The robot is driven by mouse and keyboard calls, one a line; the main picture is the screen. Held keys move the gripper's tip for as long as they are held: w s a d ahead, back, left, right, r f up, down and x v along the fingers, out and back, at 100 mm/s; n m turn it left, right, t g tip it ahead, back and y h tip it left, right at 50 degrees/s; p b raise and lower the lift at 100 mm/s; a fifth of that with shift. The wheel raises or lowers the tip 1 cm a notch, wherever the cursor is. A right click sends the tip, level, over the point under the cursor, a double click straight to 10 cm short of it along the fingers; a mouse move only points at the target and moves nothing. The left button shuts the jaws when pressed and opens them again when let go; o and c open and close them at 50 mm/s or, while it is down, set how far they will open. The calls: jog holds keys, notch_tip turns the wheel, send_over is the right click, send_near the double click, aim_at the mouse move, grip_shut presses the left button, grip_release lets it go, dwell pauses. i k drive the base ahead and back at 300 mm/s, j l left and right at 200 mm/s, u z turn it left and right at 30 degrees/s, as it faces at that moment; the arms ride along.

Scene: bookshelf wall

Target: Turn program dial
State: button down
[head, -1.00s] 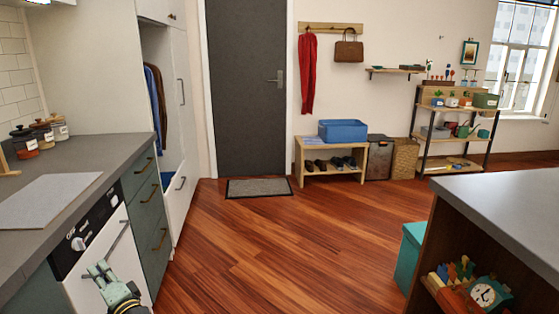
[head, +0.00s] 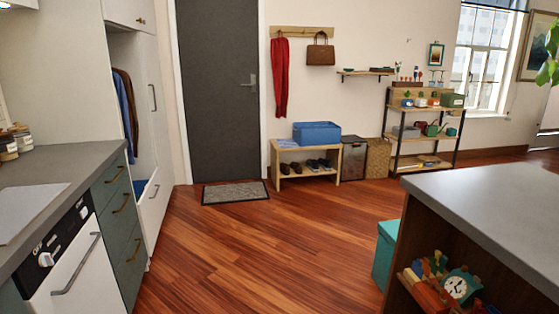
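The program dial (head: 45,259) is a round white knob on the black control panel (head: 62,242) of a white appliance (head: 85,280) under the counter at the left. A grey bar handle (head: 78,265) runs along the top of the appliance door, which looks closed. Small white markings show on the panel beside the dial, too small to read. My gripper is not in this view, so whether it is open or shut does not show.
A grey counter (head: 75,165) with a pale board (head: 25,208) lies above the appliance. Green drawers (head: 118,230) stand beside it. A dark wooden island (head: 480,200) and a teal bin (head: 385,255) stand at the right. The wooden floor (head: 240,250) between is clear.

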aim_at(45, 260)
jog(key=u, duration=1.25)
